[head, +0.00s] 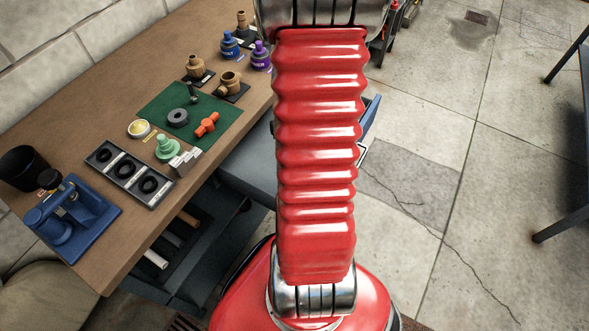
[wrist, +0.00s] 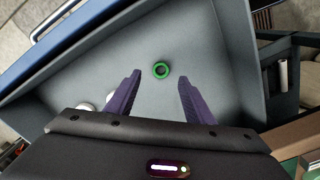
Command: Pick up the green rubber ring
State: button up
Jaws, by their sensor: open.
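The green rubber ring (wrist: 161,70) lies on the bare grey floor of an open drawer (wrist: 205,50) in the wrist view. It looks flat, with a dark centre. My gripper (wrist: 158,76) is open, its two purple fingers apart with the ring between and just beyond their tips in the picture. The height of the fingers above the ring is hard to tell. In the head view my red arm hides much of the drawer, and neither the ring nor the gripper shows there.
Pale round items (wrist: 84,107) lie in the drawer left of my fingers, partly hidden. The drawer's walls surround the ring, with a blue front (wrist: 75,38). In the head view a wooden bench (head: 75,262) at left carries a green mat (head: 150,108), a black tray (head: 102,153) and bottles (head: 229,45).

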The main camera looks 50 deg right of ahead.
jog(key=shift+f, duration=1.05)
jog(key=shift+f, duration=0.15)
jog(key=shift+w+f, duration=0.2)
jog(key=shift+f, duration=2.3)
jog(key=c, duration=1.1)
